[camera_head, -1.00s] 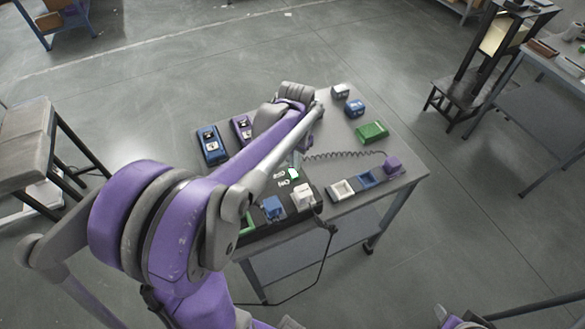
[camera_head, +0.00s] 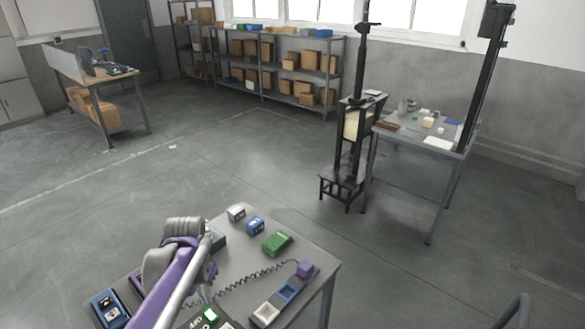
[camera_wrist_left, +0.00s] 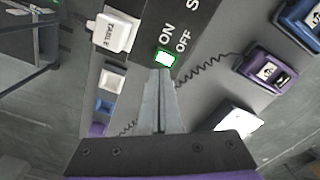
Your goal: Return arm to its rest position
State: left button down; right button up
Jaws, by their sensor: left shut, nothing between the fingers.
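My left arm, purple and grey, reaches in from the bottom left of the head view over the grey table (camera_head: 318,262). My left gripper (camera_head: 204,295) is small and partly hidden there. In the wrist view the left gripper (camera_wrist_left: 160,78) is shut, with nothing between its fingers. Its tips appear just below the green-lit ON/OFF switch (camera_wrist_left: 165,58) on a dark panel; I cannot tell whether they touch it. The lit switch also shows in the head view (camera_head: 210,314). My right gripper is not in view.
The table holds a green block (camera_head: 277,243), a blue block (camera_head: 255,226), a grey-white block (camera_head: 236,213) and a purple block (camera_head: 304,269) with a coiled cord.

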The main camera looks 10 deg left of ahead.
pick_arm(q)
jog(key=s+d+t, duration=0.5)
jog(key=s+d, duration=0.6)
jog(key=d, duration=0.3)
jog(key=shift+m+t, duration=0.3)
jog(key=shift+t, duration=0.1)
